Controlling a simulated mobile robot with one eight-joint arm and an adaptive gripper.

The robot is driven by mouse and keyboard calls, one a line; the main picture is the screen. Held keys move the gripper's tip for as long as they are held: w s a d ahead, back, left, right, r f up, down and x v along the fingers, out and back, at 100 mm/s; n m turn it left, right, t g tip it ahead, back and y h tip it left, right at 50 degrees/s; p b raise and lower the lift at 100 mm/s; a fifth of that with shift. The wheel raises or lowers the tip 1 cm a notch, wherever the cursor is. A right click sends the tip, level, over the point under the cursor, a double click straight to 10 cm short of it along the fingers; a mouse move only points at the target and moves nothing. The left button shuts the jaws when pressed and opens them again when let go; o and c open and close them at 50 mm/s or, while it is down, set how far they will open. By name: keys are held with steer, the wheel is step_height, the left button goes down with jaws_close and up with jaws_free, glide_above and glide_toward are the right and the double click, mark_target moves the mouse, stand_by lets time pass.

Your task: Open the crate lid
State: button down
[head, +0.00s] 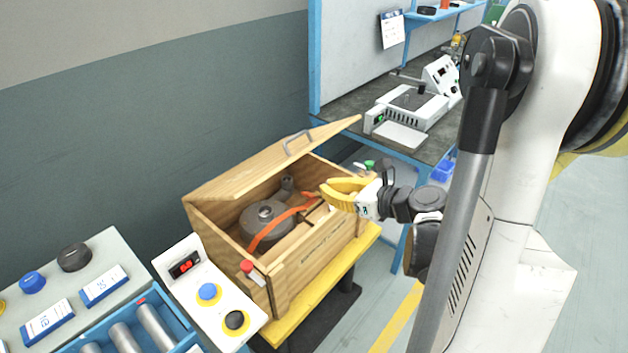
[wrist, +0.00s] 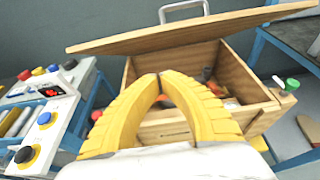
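The wooden crate (head: 316,251) stands on a yellow-topped stand. Its hinged lid (head: 252,165) is raised part way and slopes up from the left, with a metal handle (head: 297,142) on its upper face. The lid (wrist: 190,36) and handle (wrist: 184,10) also show in the wrist view. Inside the crate lies a grey blower (head: 266,217) with an orange strap (head: 272,230). My gripper (head: 326,189) is at the crate's right side, near the rim and below the lid's raised edge. In the wrist view its yellow fingertips (wrist: 160,76) meet, with nothing seen between them.
A white control panel (head: 209,289) with buttons and a blue roller conveyor (head: 136,329) stand left of the crate. A blue-framed workbench (head: 353,108) with white equipment is behind it to the right. Clear floor lies right of the stand.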

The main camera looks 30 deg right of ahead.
steer(key=w+a+b, duration=0.2)
steer(key=w+a, duration=0.1)
steer(key=w, duration=0.7)
steer(key=shift+a+r+b, duration=0.15)
steer(key=shift+a+b, duration=0.2)
steer(key=shift+a, duration=0.05)
steer(key=shift+w, duration=0.1)
steer(key=w+r+p, duration=0.1)
steer(key=r+p, duration=0.1)
steer(key=p, duration=0.1)
steer(key=w+a+r+g+p, duration=0.1)
steer(key=w+r+p, duration=0.1)
steer(key=r+p, duration=0.1)
steer(key=w+r+g+p, duration=0.1)
steer(key=r+p, duration=0.2)
steer(key=shift+w+a+r+h, duration=0.2)
steer(key=shift+w+a+h, duration=0.15)
steer(key=shift+a+h, duration=0.05)
steer(key=w+a+r+g+p, duration=0.1)
steer(key=w+a+r+p, duration=0.2)
steer(key=w, duration=0.6)
steer(key=w+a+r+g+p, duration=0.1)
steer(key=w+a+r+p, duration=0.3)
steer(key=w+r, duration=0.5)
steer(key=shift+w+g+h+p, duration=0.35)
steer(key=shift+w+p, duration=0.45)
steer(key=shift+p, duration=0.6)
